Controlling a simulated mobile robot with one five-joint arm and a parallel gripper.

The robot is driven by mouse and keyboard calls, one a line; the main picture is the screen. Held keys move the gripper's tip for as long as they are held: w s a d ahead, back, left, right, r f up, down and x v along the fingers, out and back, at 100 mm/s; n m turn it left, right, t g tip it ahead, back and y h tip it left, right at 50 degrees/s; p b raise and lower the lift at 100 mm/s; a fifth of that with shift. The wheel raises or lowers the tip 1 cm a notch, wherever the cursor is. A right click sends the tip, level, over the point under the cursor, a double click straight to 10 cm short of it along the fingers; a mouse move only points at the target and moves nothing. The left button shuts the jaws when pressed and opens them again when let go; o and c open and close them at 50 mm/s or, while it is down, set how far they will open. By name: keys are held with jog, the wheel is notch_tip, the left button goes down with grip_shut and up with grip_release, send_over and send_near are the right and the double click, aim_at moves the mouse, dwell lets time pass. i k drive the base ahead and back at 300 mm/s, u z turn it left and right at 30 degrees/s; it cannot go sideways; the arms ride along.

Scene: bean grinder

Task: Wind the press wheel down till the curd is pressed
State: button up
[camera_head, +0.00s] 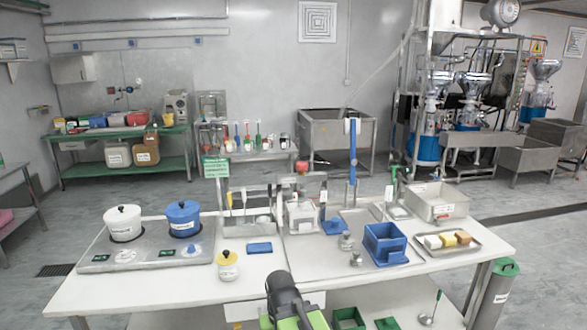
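A small press-like frame (324,183) stands at the middle back of the white table, with a red piece (302,167) at its top that may be the press wheel. A whitish box-shaped container (302,217) sits under it. Any curd inside is too small to make out. My gripper (283,284), black with bright green parts behind it, is at the front edge of the table, well short of the press and apart from it. Its fingertips cannot be made out, and I see nothing held in it.
A hob plate (100,262) carries a white pot (123,224) and a blue pot (183,218) at left. A blue bin (385,243), small metal weights (347,241) and a tray (473,250) are right.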

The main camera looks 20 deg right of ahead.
aim_at(301, 166)
jog(key=u, duration=0.3)
jog(key=i, duration=1)
